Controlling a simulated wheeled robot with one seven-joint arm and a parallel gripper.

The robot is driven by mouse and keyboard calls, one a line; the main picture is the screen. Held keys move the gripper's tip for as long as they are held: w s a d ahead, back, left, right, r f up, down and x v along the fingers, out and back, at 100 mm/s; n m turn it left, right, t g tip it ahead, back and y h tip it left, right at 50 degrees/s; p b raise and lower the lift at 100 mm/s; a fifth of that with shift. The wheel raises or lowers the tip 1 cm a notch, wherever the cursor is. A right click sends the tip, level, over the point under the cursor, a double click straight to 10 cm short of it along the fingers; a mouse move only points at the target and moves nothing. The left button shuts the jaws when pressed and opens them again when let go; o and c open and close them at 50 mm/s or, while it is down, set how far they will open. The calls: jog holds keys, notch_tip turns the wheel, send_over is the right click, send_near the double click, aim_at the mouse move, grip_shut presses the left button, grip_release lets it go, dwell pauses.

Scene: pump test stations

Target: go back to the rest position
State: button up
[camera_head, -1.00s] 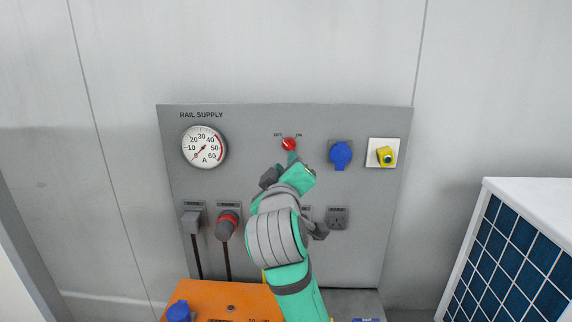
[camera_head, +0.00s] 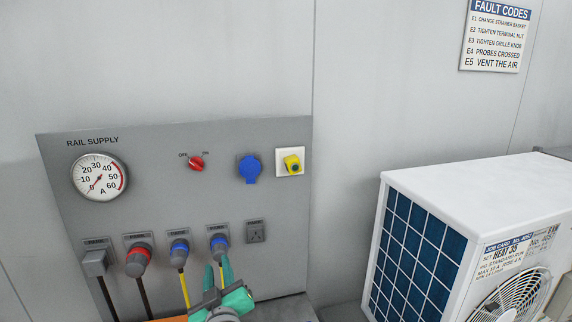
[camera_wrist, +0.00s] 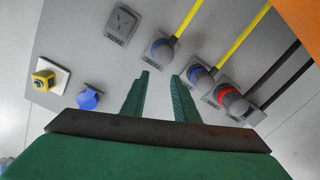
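My gripper (camera_head: 217,266) is low in front of the rail supply panel (camera_head: 140,215). Its two green fingers stand apart with nothing between them in the wrist view (camera_wrist: 161,79). The red OFF/ON rotary switch (camera_head: 196,163) is higher on the panel, clear of my gripper. Its handle is slanted, and I cannot tell its setting for sure. In the head view the fingers overlap the area just below a blue plug (camera_head: 218,243); contact cannot be told. The rest of my arm is mostly out of the head view.
The panel carries a gauge (camera_head: 99,177), a blue capped socket (camera_head: 249,168) and a yellow-and-black button (camera_head: 292,164). Below are several plugs with hanging cables and an empty socket (camera_head: 256,232). A white unit (camera_head: 470,182) with a blue grille stands at right. A fault codes sign (camera_head: 495,36) hangs above.

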jog(key=s+d+f+m+h, duration=0.1)
jog(key=s+d+f+m, duration=0.3)
jog(key=s+f, duration=0.7)
jog(key=s+d+f+m+h, duration=0.2)
jog(key=s+d+f, duration=0.3)
jog(key=s+f, duration=0.65)
jog(key=s+d+f+m+h, duration=0.1)
jog(key=s+d, duration=0.3)
jog(key=s, duration=0.7)
jog(key=s+d+f+m+g, duration=0.1)
jog(key=s+d+f, duration=0.2)
jog(key=s, duration=0.9)
jog(key=shift+s+d+g+h, duration=0.25)
jog(key=shift+d+g+h, duration=0.05)
jog(key=shift+d+h, duration=0.1)
